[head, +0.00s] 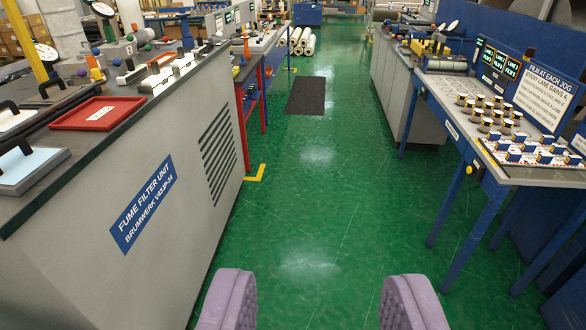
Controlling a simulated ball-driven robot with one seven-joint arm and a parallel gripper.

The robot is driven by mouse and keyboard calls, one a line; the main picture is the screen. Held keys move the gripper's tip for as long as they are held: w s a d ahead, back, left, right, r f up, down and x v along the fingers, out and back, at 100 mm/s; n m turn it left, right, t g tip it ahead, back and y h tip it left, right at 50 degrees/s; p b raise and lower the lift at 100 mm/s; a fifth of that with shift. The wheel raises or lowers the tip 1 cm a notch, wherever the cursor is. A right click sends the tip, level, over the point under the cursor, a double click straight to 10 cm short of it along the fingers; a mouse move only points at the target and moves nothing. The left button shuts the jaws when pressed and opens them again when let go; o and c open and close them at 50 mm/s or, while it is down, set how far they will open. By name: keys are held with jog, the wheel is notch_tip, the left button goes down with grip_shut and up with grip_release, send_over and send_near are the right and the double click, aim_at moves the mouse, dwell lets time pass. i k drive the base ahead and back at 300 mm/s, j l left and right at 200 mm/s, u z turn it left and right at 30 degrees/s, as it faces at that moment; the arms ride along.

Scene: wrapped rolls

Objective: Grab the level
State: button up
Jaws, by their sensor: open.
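My gripper (320,300) shows at the bottom edge with its two purple padded fingers wide apart. Nothing is between them but green floor. I cannot make out a level for certain. Small tools and parts crowd the grey cabinet top at left and the benches, and many are too small to tell apart. My gripper is apart from all of these, over the aisle.
The grey fume filter cabinet (190,150) with a red tray (97,113) on top lines the left. A blue-legged table (520,176) with small jars and a sign (544,96) stands right. The green aisle between is clear, with a dark mat (306,96) and white rolls (301,40) farther off.

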aim_at(236, 70)
jog(key=i, duration=2.7)
jog(key=i+l+u, duration=0.1)
jog(key=i+u, duration=0.15)
jog(key=i, duration=0.3)
jog(key=i+l+u, duration=0.25)
jog(key=i, duration=0.3)
jog(key=i+l+u, duration=0.25)
jog(key=i, duration=0.25)
jog(key=i+u, duration=0.15)
jog(key=u, duration=0.3)
jog(key=i+l+u, duration=0.15)
jog(key=u, duration=0.35)
jog(key=i+l+u, duration=0.2)
jog(key=u, duration=0.15)
jog(key=i+l+u, duration=0.1)
jog(key=l+u, duration=0.3)
jog(key=i+l+u, duration=0.1)
jog(key=l+u, duration=0.25)
jog(key=i+l+u, duration=0.25)
jog(key=l, duration=1.7)
jog(key=l+u, duration=0.3)
jog(key=l, duration=1.65)
jog(key=i, duration=0.05)
